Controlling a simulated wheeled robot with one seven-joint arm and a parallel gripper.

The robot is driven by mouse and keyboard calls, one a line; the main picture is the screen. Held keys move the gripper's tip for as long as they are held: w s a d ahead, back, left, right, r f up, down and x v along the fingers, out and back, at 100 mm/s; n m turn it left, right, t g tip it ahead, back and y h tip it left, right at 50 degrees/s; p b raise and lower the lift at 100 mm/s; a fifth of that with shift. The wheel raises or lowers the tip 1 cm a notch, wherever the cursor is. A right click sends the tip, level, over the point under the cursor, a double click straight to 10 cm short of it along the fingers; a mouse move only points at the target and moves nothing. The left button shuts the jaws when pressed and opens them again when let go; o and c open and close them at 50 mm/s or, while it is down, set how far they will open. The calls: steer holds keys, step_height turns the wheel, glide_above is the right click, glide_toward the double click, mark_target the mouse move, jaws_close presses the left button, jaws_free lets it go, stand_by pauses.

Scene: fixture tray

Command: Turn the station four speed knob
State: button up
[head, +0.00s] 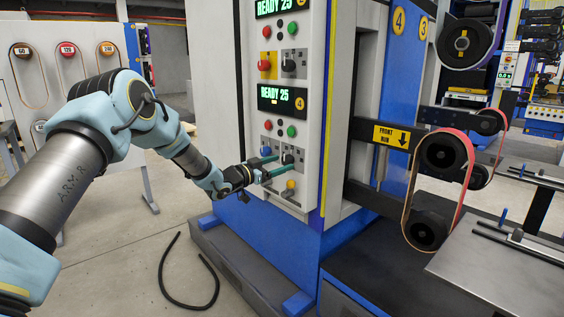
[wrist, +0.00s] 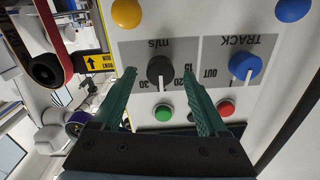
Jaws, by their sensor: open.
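The station four control panel (head: 282,118) has a yellow 4 badge and a display (head: 282,99) reading READY 25. Its black speed knob (head: 288,158) sits low on the panel. In the wrist view the knob (wrist: 160,69) appears upside down under an m/s label, its white pointer between the 20 and 30 marks. My gripper (head: 273,166) is open at the panel, reaching in from the left. In the wrist view its teal fingertips (wrist: 158,73) lie on either side of the knob, with gaps visible. Whether they reach the knob's depth I cannot tell.
A blue TRACK knob (wrist: 245,66) is beside the speed knob. Green (wrist: 163,112) and red (wrist: 226,108) buttons lie close to the fingers; a yellow button (wrist: 127,12) is on the opposite side. A sanding belt (head: 462,170) stands to the right. A black hose (head: 165,275) lies on the floor.

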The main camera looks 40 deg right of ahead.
steer(key=shift+d, duration=0.8)
steer(key=shift+c, duration=0.3)
jaws_close()
